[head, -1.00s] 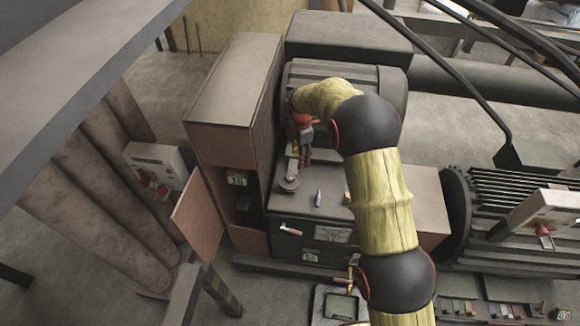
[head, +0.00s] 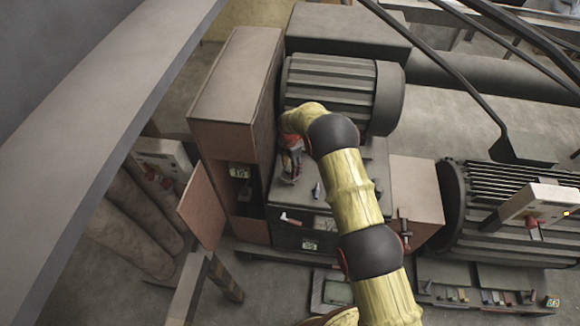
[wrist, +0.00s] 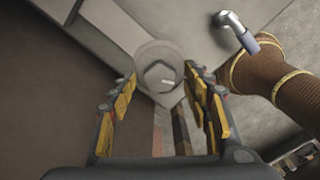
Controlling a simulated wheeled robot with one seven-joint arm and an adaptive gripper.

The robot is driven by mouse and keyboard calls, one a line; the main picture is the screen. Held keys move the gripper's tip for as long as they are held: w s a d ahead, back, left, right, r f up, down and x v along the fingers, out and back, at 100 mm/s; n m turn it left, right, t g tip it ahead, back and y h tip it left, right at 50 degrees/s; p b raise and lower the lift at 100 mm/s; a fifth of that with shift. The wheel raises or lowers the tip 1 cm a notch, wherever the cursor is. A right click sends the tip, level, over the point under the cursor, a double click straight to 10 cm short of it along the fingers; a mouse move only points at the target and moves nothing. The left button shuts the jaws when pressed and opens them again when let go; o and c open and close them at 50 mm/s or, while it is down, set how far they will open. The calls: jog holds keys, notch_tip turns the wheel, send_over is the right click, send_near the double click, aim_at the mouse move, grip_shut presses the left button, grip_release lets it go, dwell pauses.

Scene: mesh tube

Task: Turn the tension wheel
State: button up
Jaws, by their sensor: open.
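In the wrist view, a pale, see-through round piece (wrist: 157,53) with a small hexagonal centre lies just beyond my fingertips. It may be the tension wheel, but I cannot tell for sure. My gripper (wrist: 162,84) is open, with its yellow-padded fingers either side of the line to that piece and nothing held. I cannot tell whether a finger touches it. In the head view, my gripper (head: 289,178) points down over the left part of the dark cabinet top (head: 340,205), and it hides what lies under it.
A tall brown cabinet (head: 225,100) with an open door (head: 201,207) stands left of my gripper. A ribbed motor (head: 335,88) stands behind.

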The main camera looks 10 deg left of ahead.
jog(key=shift+f, duration=0.1)
jog(key=shift+c, duration=0.8)
jog(key=c, duration=1)
